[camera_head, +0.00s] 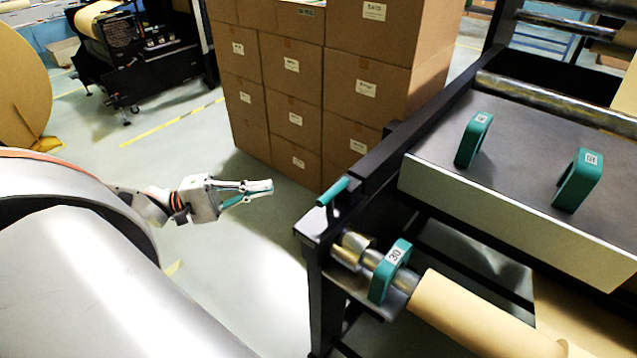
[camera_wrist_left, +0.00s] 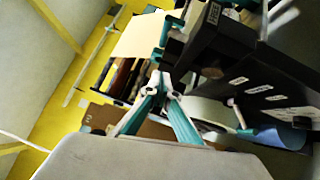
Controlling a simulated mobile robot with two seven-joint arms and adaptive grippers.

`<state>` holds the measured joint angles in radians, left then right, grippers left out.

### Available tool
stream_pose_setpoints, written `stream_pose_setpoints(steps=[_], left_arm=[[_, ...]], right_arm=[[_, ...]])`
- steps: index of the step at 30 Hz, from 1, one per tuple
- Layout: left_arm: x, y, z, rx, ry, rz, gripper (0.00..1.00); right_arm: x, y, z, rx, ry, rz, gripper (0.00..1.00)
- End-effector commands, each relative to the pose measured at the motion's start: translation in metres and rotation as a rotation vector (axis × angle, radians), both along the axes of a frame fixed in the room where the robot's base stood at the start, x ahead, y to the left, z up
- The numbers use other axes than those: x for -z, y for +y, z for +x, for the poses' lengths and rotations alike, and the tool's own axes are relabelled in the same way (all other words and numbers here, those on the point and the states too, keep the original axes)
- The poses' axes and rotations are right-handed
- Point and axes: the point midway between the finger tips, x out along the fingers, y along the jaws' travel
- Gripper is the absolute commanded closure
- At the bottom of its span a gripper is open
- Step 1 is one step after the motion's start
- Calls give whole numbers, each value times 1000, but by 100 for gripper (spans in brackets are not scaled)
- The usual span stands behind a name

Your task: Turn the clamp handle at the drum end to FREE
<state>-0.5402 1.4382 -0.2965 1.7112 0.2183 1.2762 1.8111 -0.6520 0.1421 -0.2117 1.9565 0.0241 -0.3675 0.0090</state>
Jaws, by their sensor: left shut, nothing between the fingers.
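A teal handle (camera_head: 332,191) stands at the near left corner of the black roll stand (camera_head: 318,240), tilted up to the right, above the metal shaft end. In the left wrist view the teal-sided fingers close together (camera_wrist_left: 163,82) in front of dark equipment; I cannot tell the handle for sure there. My right gripper is not in view.
A kraft paper roll (camera_head: 480,318) sits on the shaft beside a teal tag marked 30 (camera_head: 390,270). Two more teal pieces (camera_head: 474,140) stand on the grey top plate (camera_head: 520,180). Stacked cartons (camera_head: 290,95) rise behind my gripper. Open floor (camera_head: 255,255) lies below it.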

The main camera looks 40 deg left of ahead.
Motion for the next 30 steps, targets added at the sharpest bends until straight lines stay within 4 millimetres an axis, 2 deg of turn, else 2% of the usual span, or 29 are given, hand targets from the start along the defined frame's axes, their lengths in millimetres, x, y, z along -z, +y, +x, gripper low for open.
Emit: stream_pose_setpoints(steps=[8, 24, 30], left_arm=[[-1, -12, 10, 0, -4, 0, 100], [-14, -77, 68, 0, -6, -2, 100], [-21, -104, 63, 1, -2, -2, 100]], right_arm=[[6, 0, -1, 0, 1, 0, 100], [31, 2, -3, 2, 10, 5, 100], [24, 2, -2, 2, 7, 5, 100]])
